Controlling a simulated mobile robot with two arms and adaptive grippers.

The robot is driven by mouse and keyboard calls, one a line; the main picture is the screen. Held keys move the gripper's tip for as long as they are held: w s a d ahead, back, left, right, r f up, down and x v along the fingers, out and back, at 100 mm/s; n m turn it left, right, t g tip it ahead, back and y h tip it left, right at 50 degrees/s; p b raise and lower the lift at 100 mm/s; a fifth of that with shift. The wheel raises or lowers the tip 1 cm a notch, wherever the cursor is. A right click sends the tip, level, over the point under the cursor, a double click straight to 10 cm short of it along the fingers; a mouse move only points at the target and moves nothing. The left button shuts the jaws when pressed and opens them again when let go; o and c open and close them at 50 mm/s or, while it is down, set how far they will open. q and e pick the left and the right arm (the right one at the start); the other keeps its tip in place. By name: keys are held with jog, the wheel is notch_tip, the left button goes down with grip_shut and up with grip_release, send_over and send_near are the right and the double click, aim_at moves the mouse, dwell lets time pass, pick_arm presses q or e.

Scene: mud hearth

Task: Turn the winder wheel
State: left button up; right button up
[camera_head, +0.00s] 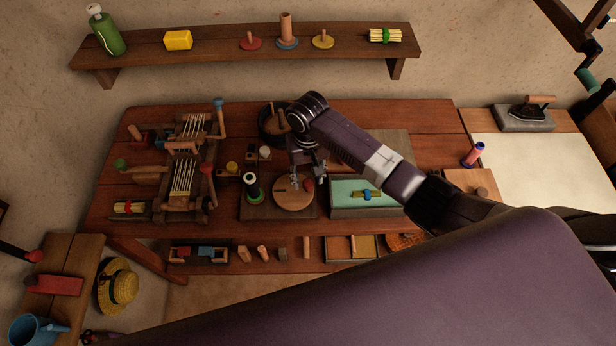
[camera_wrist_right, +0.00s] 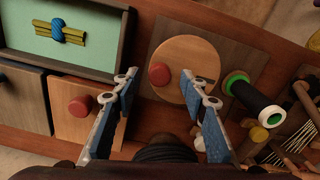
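The winder wheel (camera_head: 287,199) is a round, light wooden disc on a dark wooden base at the middle of the bench. It also shows in the right wrist view (camera_wrist_right: 193,52). A red knob (camera_wrist_right: 159,74) stands near its rim; it shows in the head view too (camera_head: 309,185). My right gripper (camera_head: 307,182) is over the wheel, pointing down. In the right wrist view its fingers (camera_wrist_right: 157,84) are apart, with the red knob showing between the fingertips and nothing clamped. I cannot tell how far above the knob the tips are. My left gripper is not in view.
A green-and-black spool (camera_head: 252,187) stands close left of the wheel. A green-lined tray (camera_head: 345,207) with a tied yellow bundle lies to the right. A small loom (camera_head: 184,178) stands further left. A second red knob (camera_wrist_right: 80,107) shows on a wooden panel beside the gripper.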

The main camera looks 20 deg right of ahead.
jog(key=shift+f, duration=0.6)
grip_shut()
